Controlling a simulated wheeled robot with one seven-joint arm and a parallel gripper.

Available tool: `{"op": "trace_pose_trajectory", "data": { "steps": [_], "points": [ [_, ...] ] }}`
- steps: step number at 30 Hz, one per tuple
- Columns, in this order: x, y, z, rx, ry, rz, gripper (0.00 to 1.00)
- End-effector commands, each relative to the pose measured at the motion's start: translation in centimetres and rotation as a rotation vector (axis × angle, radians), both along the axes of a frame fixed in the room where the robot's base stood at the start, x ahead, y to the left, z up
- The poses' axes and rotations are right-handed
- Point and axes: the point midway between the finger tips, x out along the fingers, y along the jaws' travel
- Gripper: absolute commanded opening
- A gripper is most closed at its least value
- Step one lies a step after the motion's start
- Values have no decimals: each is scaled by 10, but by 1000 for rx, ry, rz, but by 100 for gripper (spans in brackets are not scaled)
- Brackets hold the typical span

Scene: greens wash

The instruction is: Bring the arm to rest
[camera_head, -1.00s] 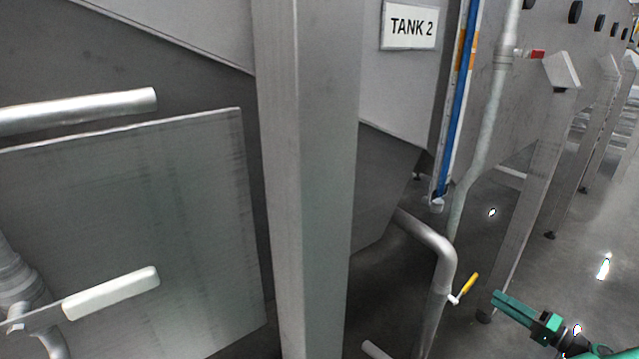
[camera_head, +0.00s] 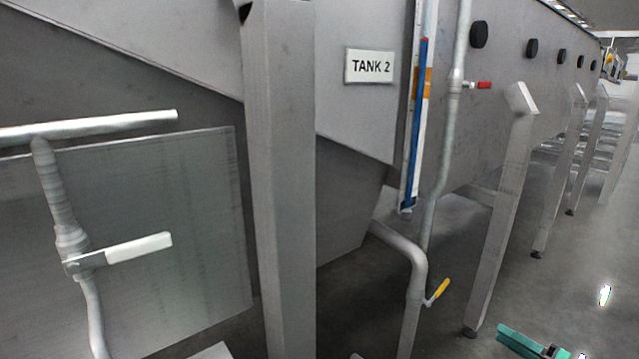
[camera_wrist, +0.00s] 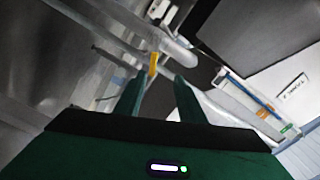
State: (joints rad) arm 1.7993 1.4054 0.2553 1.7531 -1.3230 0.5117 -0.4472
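My gripper (camera_head: 525,343) is at the lower right of the head view, low over the floor, with only its green end in frame. In the wrist view its two green fingers (camera_wrist: 158,97) stand apart with a gap between them, and nothing is held. A yellow valve handle (camera_head: 437,291) on a bent grey pipe (camera_head: 411,262) is to the left of my gripper in the head view. In the wrist view the yellow handle (camera_wrist: 153,64) shows beyond the fingertips, apart from them.
The tank with the TANK 2 sign (camera_head: 369,66) stands on grey legs (camera_head: 284,180). A white-handled valve (camera_head: 138,247) is at the left. A red-handled valve (camera_head: 484,85) is at the upper right. Open floor (camera_head: 580,260) lies at the right.

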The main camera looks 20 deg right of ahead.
Motion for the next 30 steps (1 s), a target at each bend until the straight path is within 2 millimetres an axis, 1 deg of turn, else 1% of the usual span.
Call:
{"op": "trace_pose_trajectory", "data": {
  "steps": [2, 6, 9, 14, 19, 24, 30],
  "points": [
    [1, 1, 0, 0, 1, 3, 36],
    [18, 17, 2, -10, 61, 69, 36],
    [26, 29, 4, -17, 101, 112, 36],
    [34, 44, 9, -31, 172, 177, 36],
    [44, 63, 16, -58, 275, 260, 36],
    [54, 91, 30, -108, 436, 372, 36],
    [56, 124, 52, -185, 640, 478, 36]
  ]
}}
